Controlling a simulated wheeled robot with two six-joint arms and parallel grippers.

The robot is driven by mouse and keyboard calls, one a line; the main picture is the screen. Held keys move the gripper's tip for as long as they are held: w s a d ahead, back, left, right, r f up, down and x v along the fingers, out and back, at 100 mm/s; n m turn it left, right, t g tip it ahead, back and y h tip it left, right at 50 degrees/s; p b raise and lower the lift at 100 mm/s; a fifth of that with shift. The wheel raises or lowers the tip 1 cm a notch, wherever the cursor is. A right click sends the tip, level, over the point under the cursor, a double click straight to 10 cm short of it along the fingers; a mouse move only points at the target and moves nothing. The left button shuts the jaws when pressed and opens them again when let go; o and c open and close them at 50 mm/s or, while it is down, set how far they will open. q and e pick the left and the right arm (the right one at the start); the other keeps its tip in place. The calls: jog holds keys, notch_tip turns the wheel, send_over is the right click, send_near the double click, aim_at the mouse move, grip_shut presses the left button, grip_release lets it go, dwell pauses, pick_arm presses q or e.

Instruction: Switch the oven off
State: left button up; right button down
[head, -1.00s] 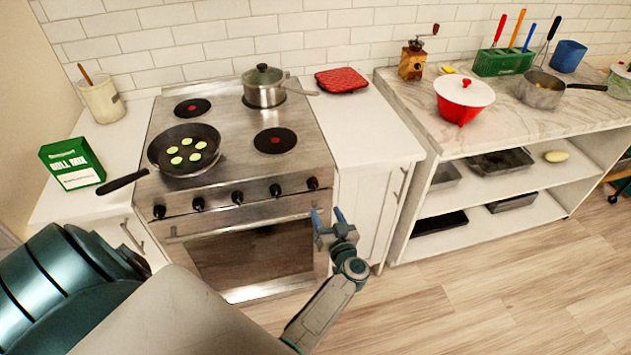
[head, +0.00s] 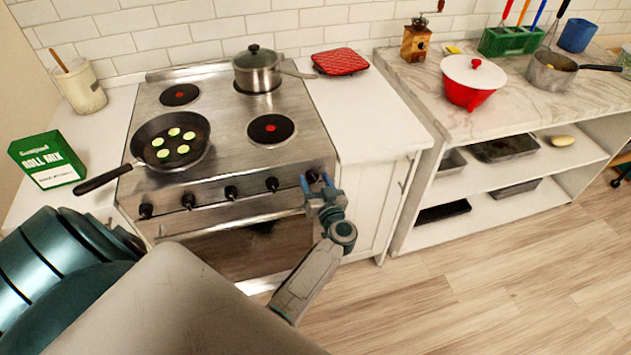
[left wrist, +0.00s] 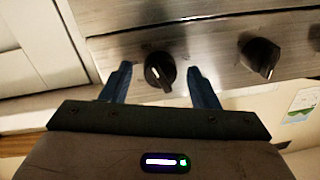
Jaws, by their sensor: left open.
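The oven (head: 225,252) is a steel stove with a dark glass door, shut, and a row of several black knobs on its front panel. My left gripper (head: 317,181) is open at the rightmost knob (head: 313,175). In the left wrist view this knob (left wrist: 160,72) lies between the two fingers of the gripper (left wrist: 158,85), with a gap on each side. It has a white mark. The neighbouring knob (left wrist: 260,57) is right of it there, clear of the fingers. My right gripper is not in view.
A pan with green slices (head: 170,140) and a lidded pot (head: 257,70) stand on the hob. A green box (head: 47,160) is on the left counter. A red pot holder (head: 340,62) lies on the right counter. The floor to the right is clear.

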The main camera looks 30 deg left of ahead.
pick_arm(q)
jog(key=c, duration=1)
